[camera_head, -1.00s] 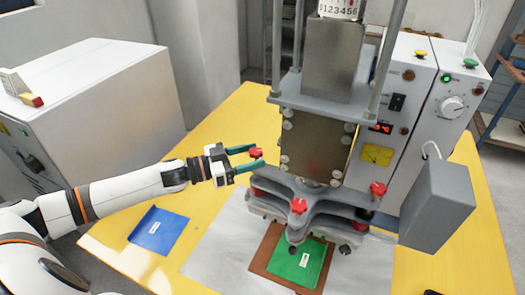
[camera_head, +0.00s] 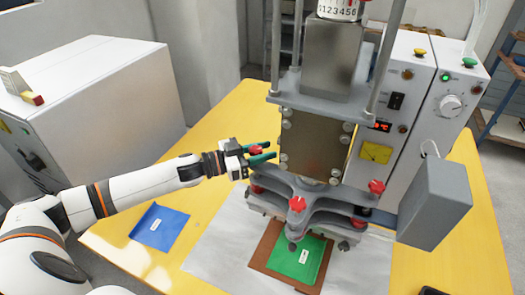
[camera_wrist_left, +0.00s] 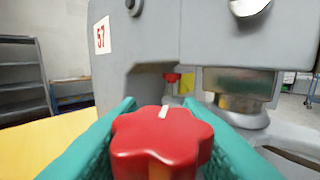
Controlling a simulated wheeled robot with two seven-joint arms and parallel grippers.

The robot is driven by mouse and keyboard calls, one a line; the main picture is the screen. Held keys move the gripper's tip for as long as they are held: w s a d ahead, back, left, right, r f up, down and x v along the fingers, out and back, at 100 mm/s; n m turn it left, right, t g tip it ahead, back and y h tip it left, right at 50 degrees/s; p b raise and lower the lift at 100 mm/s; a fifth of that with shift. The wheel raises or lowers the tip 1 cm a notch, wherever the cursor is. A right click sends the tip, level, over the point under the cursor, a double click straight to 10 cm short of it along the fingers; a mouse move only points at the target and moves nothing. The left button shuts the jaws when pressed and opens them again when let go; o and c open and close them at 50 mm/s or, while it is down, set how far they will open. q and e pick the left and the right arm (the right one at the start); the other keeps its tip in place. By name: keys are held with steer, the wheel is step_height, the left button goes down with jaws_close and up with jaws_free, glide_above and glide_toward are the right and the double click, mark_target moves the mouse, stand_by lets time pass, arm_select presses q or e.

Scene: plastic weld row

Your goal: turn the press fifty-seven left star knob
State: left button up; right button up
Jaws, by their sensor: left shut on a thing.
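The red left star knob (camera_head: 256,150) is on the left side of the press (camera_head: 315,150). In the left wrist view the knob (camera_wrist_left: 155,145) is large at the bottom middle, with a white mark on its top rim pointing up. My left gripper (camera_head: 263,152) is shut on this knob, with one green finger on each side of it. The press frame carries a label "57" (camera_wrist_left: 101,36). My right gripper is not in view.
Other red star knobs are at the front (camera_head: 297,203) and right (camera_head: 376,187) of the press. A green pouch (camera_head: 298,258) lies on a brown plate below. A blue pouch (camera_head: 158,227) lies on the yellow table (camera_head: 215,128). A grey box (camera_head: 435,203) stands at right.

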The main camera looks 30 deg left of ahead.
arm_select(q)
steer(key=shift+n+t+y+p, duration=0.3)
steer(key=shift+r+n+t+y+p, duration=0.1)
steer(key=shift+n+t+y+p, duration=0.45)
steer(key=shift+y, duration=0.25)
steer(key=n+t+y, duration=0.1)
steer(key=n+y+p, duration=0.1)
steer(key=y, duration=0.1)
steer(key=shift+w+a+n+t, duration=0.1)
steer(key=shift+a+n+t, duration=0.1)
steer(key=shift+n+t, duration=0.15)
steer(key=n+y, duration=0.2)
steer(key=y, duration=0.1)
steer(key=shift+a+t+p, duration=0.15)
steer(key=shift+t+p, duration=0.25)
steer(key=y, duration=0.1)
steer(key=n+y, duration=0.2)
steer(key=y, duration=0.1)
steer(key=shift+w+a, duration=0.1)
steer(key=shift+a, duration=0.15)
steer(key=shift+a+n+y+b, duration=0.2)
steer(key=shift+n+y+b, duration=0.35)
steer(key=shift+n+y, duration=1.05)
steer(key=shift+a+y, duration=0.1)
steer(key=shift+y, duration=0.5)
